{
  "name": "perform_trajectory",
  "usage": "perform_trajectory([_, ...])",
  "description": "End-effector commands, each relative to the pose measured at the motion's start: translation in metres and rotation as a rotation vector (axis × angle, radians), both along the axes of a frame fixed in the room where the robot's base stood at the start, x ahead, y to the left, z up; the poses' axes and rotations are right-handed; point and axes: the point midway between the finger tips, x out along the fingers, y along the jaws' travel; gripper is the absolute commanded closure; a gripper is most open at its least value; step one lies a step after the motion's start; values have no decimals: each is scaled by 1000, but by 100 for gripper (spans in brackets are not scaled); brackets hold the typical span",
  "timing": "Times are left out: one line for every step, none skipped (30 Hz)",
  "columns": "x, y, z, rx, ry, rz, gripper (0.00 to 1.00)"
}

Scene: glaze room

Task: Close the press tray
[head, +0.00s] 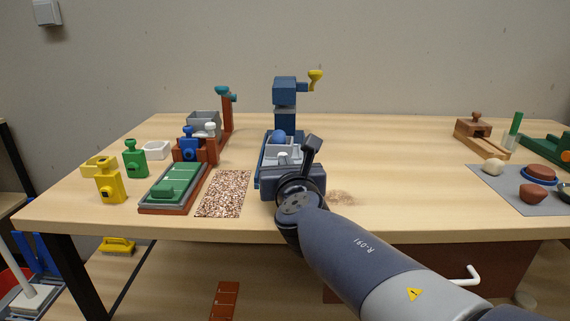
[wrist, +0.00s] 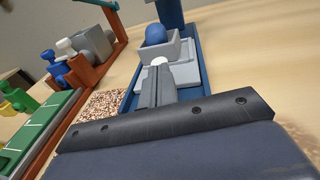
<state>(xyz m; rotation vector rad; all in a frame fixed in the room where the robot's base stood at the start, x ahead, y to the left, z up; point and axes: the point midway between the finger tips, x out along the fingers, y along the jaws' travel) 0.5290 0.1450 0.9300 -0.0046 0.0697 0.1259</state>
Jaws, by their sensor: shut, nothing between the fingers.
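The blue press (head: 285,92) stands mid-table with a yellow handle at its top right. Its grey press tray (head: 291,146) sits on a blue base, in front of the column, holding a blue ball (head: 279,136). In the wrist view the tray (wrist: 186,52) shows as a grey box with the ball (wrist: 156,34) in it, and the column stands behind. A white knob (wrist: 158,61) is at the tray's front. My gripper (wrist: 156,76) is shut and empty, its fingertips right at the knob; I cannot tell whether they touch. My wrist hides the front of the base in the head view.
A brown-speckled mat (head: 223,194) and a green board in a red-brown frame (head: 174,189) lie to the left. A red-brown stand with a teal handle (head: 227,110) is behind them. A grey mat (head: 507,185) with several lumps lies right.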

Motion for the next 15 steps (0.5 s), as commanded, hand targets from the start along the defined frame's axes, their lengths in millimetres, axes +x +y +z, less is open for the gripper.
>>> perform_trajectory([0,0,0,0,0,0,100])
perform_trajectory([1,0,0,0,0,0,100])
perform_trajectory([2,0,0,0,0,-1,100])
perform_trajectory([5,0,-1,0,0,-1,100])
perform_trajectory([8,0,-1,1,0,-1,100])
perform_trajectory([14,-1,-2,1,1,-2,100])
perform_trajectory([19,-1,-2,1,1,-3,100])
perform_trajectory([23,-1,-2,1,0,-3,100])
perform_trajectory([28,-1,-2,1,0,-2,100])
perform_trajectory([31,-1,-2,0,1,-2,100])
perform_trajectory([34,-1,-2,0,1,-2,100])
perform_trajectory([37,-2,-1,0,0,-2,100])
perform_trajectory([38,-2,-1,0,0,-2,100])
perform_trajectory([39,-2,-1,0,0,-2,100])
perform_trajectory([40,-2,0,0,0,-1,100])
